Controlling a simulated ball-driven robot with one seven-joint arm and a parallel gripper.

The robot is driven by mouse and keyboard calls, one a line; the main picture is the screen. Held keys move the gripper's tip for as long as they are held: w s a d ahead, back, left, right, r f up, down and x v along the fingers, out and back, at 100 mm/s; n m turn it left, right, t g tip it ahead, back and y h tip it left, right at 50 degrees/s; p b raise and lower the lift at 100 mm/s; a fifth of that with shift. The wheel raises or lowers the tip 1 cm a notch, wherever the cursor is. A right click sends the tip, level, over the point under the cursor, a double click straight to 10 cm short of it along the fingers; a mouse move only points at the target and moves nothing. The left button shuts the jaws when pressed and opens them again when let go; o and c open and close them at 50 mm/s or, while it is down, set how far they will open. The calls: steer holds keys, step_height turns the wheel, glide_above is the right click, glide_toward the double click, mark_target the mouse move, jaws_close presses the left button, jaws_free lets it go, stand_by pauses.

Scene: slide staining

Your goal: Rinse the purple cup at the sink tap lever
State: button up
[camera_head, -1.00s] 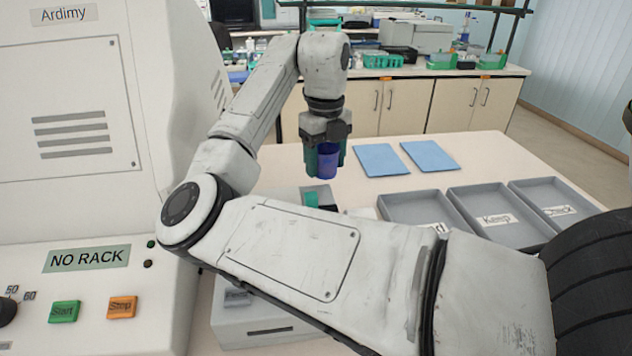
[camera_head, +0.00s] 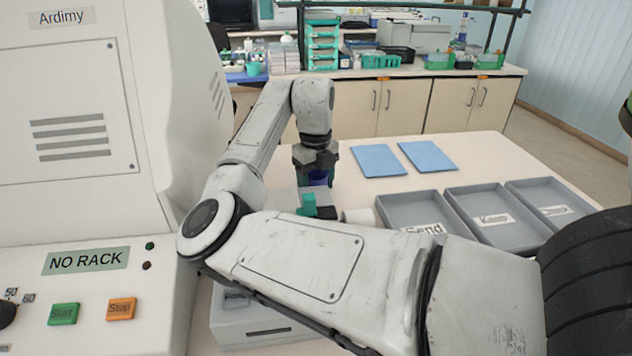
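My gripper (camera_head: 317,168) is low over the white table, just behind a grey unit with a green part (camera_head: 308,204). It is shut on a blue-violet cup (camera_head: 318,178), which looks upright. Only a small strip of the cup shows; its lower part is hidden behind the grey unit. The green part may be the tap lever, but I cannot tell for sure. I cannot tell whether the cup touches it. No water shows, and my own arm hides much of the area in front.
A large white machine (camera_head: 75,150) stands at the left. Grey trays (camera_head: 490,245) are at the right, one marked "Send". Two blue sheets (camera_head: 378,160) lie behind them. A white cylinder (camera_head: 357,215) is beside the grey unit.

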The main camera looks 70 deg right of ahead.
steer(key=shift+f, duration=0.1)
steer(key=o, duration=1)
steer(key=shift+o, duration=0.2)
step_height(320, 180, up, 12)
steer(key=shift+w, duration=0.1)
steer(key=shift+c, duration=0.3)
